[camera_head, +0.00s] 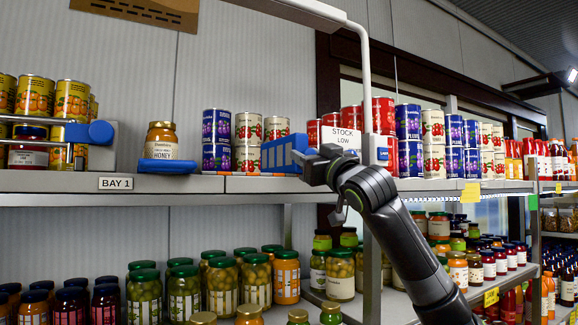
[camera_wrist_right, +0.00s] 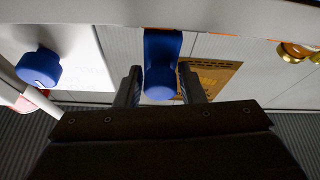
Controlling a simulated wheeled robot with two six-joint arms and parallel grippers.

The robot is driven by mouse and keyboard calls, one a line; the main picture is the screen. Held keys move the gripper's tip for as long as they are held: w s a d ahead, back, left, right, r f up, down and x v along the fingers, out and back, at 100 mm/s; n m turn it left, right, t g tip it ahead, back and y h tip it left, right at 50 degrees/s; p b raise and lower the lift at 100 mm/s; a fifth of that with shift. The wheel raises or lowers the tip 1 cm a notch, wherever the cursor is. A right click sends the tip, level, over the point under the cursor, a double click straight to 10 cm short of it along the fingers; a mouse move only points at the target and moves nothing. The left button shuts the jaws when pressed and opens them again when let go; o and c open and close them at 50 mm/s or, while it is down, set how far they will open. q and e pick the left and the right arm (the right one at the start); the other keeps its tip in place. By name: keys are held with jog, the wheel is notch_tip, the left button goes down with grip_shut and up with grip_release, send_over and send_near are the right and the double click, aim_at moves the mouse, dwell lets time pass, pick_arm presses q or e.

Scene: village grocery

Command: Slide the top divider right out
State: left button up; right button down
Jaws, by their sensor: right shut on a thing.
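The blue divider (camera_head: 284,152) stands on the upper shelf, a slatted blue piece beside the tins at the shelf's front edge. My right gripper (camera_head: 322,166) is at its right end, in front of the shelf. In the right wrist view, a blue rounded handle (camera_wrist_right: 161,68) sits between the two fingers of my right gripper (camera_wrist_right: 160,86), which is shut on it. The handle is mostly hidden by my gripper in the head view. I cannot tell how far the divider reaches back among the tins. My left gripper is not in view.
Tins (camera_head: 216,140) stand left of the divider. A honey jar (camera_head: 160,141) sits on a blue holder further left. Jars (camera_head: 222,285) fill the lower shelf.

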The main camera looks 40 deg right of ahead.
jog(key=d, duration=0.1)
jog(key=s+d, duration=0.1)
jog(key=d, duration=0.1)
jog(key=shift+b, duration=0.3)
jog(key=shift+d+r, duration=0.1)
jog(key=c, duration=1.3)
grip_release()
jog(key=shift+c, duration=0.2)
jog(key=shift+o, duration=1.2)
jog(key=shift+d, duration=0.2)
jog(key=shift+a+f, duration=0.1)
jog(key=shift+f, duration=0.1)
